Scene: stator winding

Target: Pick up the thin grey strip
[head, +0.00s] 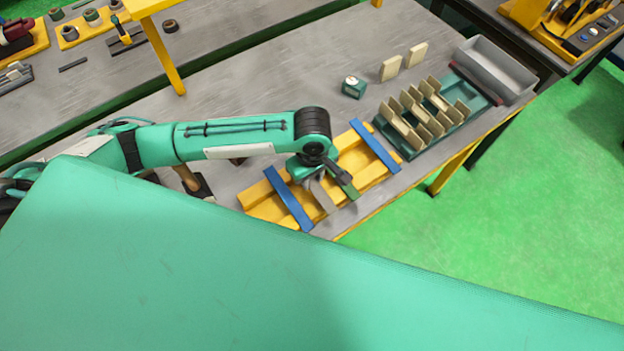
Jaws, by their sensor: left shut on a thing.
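My left gripper (316,180) is over the yellow fixture on the bench, its hand pointing down. It is shut on a thin grey strip (323,198), which shows as a flat grey piece just below the hand. The upper end of the strip is hidden by the hand. The yellow fixture (262,207) has two blue crossbars (288,198) and a dark green piece (348,188) beside the strip. I cannot tell whether the strip touches the fixture. My right gripper is out of view.
A green tray (402,150) with several upright tan plates stands right of the fixture, with a grey bin (496,68) behind it. Two tan blocks (390,68) and a small green box (354,87) stand behind. A yellow post (165,55) rises at the back left.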

